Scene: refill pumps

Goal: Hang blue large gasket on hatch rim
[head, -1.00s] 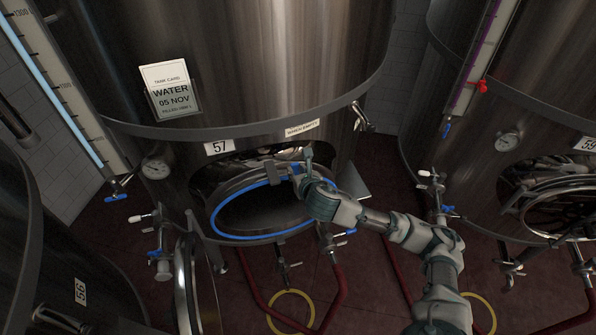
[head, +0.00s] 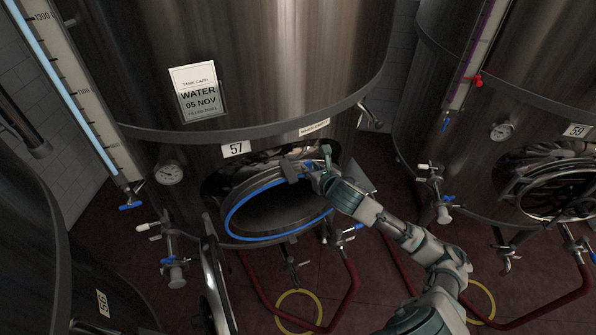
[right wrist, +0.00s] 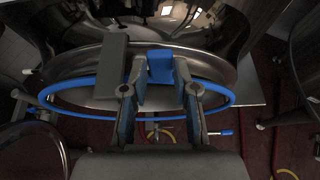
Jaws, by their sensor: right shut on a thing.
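The blue large gasket (head: 234,213) is a thin blue ring at the hatch rim (head: 252,181) of tank 57 in the head view. My right gripper (head: 315,172) is at the ring's upper right. In the right wrist view, my right gripper (right wrist: 162,92) is shut on a blue block-like tab (right wrist: 159,66) of the gasket. There the ring (right wrist: 57,100) spreads to both sides below the metal rim (right wrist: 88,62). I cannot tell whether the ring touches the rim. My left gripper is not in view.
The open hatch door (head: 216,285) stands at the lower left of the opening. Valves with blue handles (head: 175,261) flank the hatch. Tank 59 (head: 500,85) is at the right, and red hoses (head: 262,290) lie on the floor.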

